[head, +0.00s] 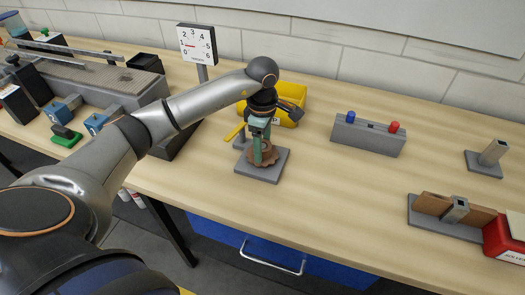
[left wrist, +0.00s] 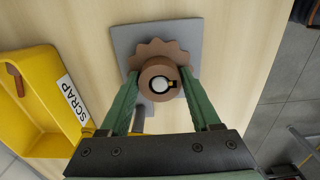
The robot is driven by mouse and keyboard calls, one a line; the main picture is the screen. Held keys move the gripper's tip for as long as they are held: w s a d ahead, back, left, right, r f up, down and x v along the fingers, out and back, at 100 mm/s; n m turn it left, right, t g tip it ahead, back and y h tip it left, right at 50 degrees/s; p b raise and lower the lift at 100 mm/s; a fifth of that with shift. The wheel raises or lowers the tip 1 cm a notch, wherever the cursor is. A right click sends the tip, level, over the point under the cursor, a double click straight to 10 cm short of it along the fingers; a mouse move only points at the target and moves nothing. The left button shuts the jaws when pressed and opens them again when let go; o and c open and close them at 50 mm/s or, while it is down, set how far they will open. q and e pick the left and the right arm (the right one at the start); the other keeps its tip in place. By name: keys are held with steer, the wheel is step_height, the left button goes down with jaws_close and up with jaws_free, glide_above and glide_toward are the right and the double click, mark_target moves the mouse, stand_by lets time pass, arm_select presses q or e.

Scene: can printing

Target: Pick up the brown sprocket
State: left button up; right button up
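The brown sprocket (head: 263,158) lies flat around an upright post on a square grey plate (head: 270,175) in the middle of the bench. In the left wrist view the sprocket (left wrist: 160,75) shows its toothed edge and round hub, with the pale post end in its bore. My left gripper (head: 264,150) points down over it. Its green fingers (left wrist: 160,88) stand on either side of the hub, very close to it. I cannot tell whether they press on it. My right gripper is not in view.
A yellow scrap bin (head: 290,103) stands just behind the plate. A grey block with blue and red knobs (head: 368,135) is to the right. A dial gauge (head: 197,44) stands behind my left arm. Bare bench lies in front of the plate.

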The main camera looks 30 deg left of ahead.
arm_select(q)
jaws_close()
steer(key=shift+r, duration=0.1)
stand_by(0.3)
step_height(320, 180, up, 14)
steer(key=p, duration=0.2)
stand_by(0.8)
